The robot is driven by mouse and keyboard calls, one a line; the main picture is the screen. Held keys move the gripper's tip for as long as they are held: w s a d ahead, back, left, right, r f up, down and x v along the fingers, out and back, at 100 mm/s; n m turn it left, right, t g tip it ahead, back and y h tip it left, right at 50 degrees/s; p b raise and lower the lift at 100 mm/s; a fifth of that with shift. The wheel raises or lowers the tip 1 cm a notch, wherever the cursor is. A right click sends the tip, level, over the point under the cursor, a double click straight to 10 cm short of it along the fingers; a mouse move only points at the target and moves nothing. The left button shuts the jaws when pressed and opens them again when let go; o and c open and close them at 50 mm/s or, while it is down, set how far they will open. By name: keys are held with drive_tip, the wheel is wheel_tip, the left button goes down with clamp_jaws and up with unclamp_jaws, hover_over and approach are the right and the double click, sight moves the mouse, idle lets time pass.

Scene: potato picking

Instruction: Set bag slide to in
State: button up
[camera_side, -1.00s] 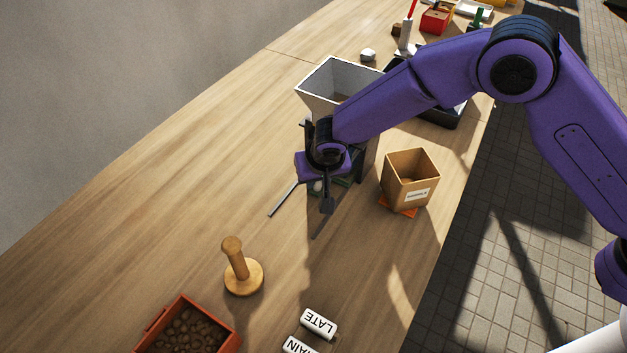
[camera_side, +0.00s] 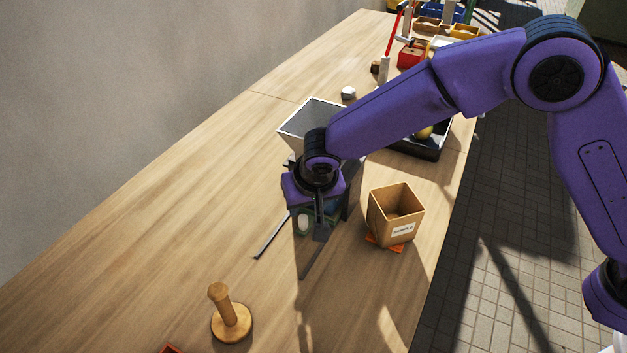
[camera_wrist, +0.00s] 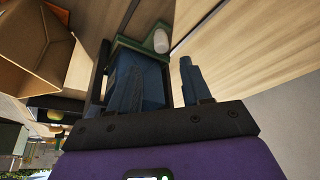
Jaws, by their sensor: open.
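The bag slide looks like a green carriage (camera_wrist: 128,42) with a white rounded knob (camera_wrist: 160,40), on two thin metal rails under the grey hopper (camera_side: 301,125). In the side view the white knob (camera_side: 303,223) shows just left of my fingers, and a rail (camera_side: 272,236) sticks out toward the front left. My gripper (camera_side: 319,232) points down in front of the hopper stand. In the wrist view my dark fingers (camera_wrist: 160,82) are apart, with the green carriage and knob just beyond their tips. I cannot tell whether a finger touches the slide. My wrist hides much of the stand.
A cardboard box (camera_side: 396,213) with a label stands right of the hopper on an orange pad. A wooden stamp (camera_side: 230,318) stands at the front. A black tray (camera_side: 430,148) and a red box (camera_side: 411,55) are behind. The table's left side is clear.

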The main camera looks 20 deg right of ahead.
drive_tip(key=v, duration=0.9)
drive_tip(key=shift+r, duration=0.35)
drive_tip(key=shift+s+d, duration=0.1)
drive_tip(key=s+d+n+g, duration=0.2)
drive_tip(key=s+d+n, duration=0.4)
drive_tip(key=s+d, duration=0.7)
drive_tip(key=s+d+r+n+g, duration=0.1)
drive_tip(key=s+d+n, duration=0.5)
drive_tip(key=s+d, duration=0.6)
drive_tip(key=d+g, duration=0.1)
drive_tip(key=d, duration=0.8)
drive_tip(key=shift+s+d+n, duration=0.3)
drive_tip(key=shift+s+d, duration=0.1)
